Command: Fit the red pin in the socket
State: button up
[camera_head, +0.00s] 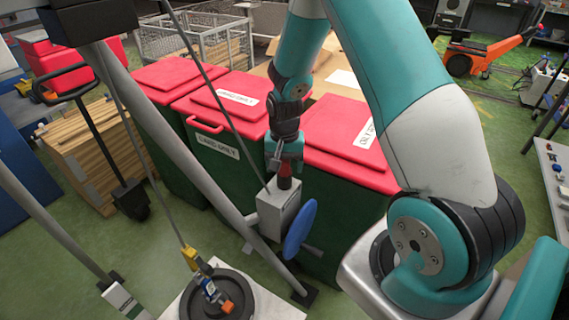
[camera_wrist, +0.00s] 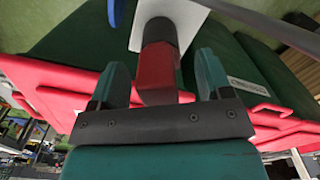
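The red pin (camera_head: 285,170) stands upright at the top of a grey box (camera_head: 278,208) in the head view. In the wrist view the pin (camera_wrist: 157,72) meets a dark round collar (camera_wrist: 160,30) on the pale box (camera_wrist: 172,12). The collar looks like the socket; how deep the pin sits in it is hidden. My gripper (camera_head: 284,156) is just above the box, its fingers on either side of the pin. In the wrist view gaps show between the pin and both fingers, so the gripper is open around it.
A blue disc (camera_head: 300,228) sticks out from the box's front right. Green bins with red lids (camera_head: 345,145) stand close behind. A sloping grey pole (camera_head: 175,150) passes to the left. A dark round turntable (camera_head: 215,297) is at the bottom. A wooden crate (camera_head: 100,155) stands at left.

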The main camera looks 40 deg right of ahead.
notch_tip(320, 180, up, 18)
jog(key=b, duration=0.3)
jog(key=shift+f+b, duration=0.25)
jog(key=shift+b, duration=0.05)
dwell(1.0)
